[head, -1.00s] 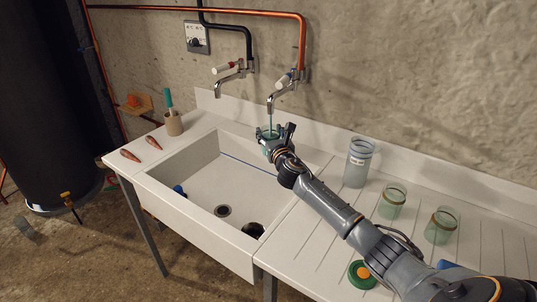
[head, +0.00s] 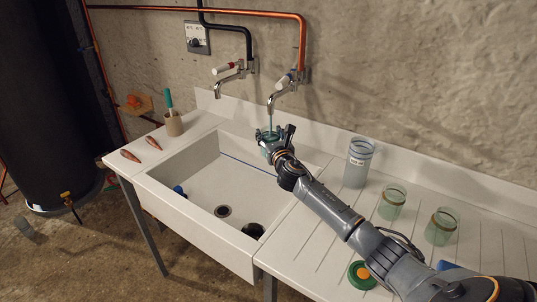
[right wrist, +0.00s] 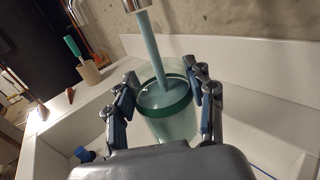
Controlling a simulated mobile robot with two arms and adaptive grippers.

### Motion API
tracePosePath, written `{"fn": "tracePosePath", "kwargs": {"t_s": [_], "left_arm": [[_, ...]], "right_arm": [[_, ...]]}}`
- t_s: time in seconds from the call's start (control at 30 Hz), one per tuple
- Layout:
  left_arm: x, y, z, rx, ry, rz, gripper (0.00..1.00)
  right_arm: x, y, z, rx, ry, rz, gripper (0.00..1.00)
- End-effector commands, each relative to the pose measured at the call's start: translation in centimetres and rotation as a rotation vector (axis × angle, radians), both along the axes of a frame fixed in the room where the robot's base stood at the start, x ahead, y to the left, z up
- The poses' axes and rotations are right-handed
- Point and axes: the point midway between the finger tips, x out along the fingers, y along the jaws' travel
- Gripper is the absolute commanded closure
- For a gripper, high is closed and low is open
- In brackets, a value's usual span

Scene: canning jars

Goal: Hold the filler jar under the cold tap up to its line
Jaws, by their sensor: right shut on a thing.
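My right gripper (head: 274,140) is shut on the filler jar, a green-tinted clear jar with a darker green band, and holds it over the back of the sink. In the right wrist view the jar (right wrist: 172,127) sits between the two fingers of the gripper (right wrist: 166,100). The right tap (head: 283,95), with a blue-marked handle, runs a stream of water (right wrist: 156,50) into the jar's mouth. Water shows inside, but I cannot tell its level against a line. The left tap (head: 232,82), with a red-marked handle, shows no stream. My left gripper is not in view.
The white sink (head: 205,232) has a dark drain and dark item inside. A tall labelled container (head: 358,164) and two greenish jars (head: 392,203) (head: 441,227) stand on the draining board. A green-and-orange lid (head: 361,275) lies in front. A brown pot (head: 173,124) stands left.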

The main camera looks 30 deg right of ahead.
Motion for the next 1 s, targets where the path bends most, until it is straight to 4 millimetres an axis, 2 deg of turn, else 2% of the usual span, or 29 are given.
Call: {"fn": "tracePosePath", "kwargs": {"t_s": [0.1, 0.5, 1.0], "left_arm": [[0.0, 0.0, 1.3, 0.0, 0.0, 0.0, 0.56], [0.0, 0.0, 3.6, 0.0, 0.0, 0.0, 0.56], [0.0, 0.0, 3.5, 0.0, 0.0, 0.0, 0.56]], "right_arm": [[-1.4, 1.2, 0.5, -0.002, 0.001, 0.003, 0.84], [-5.5, 4.5, 0.3, 0.0, -0.001, 0.001, 0.84], [-5.7, 4.7, 0.2, -0.001, -0.003, 0.0, 0.84]]}}
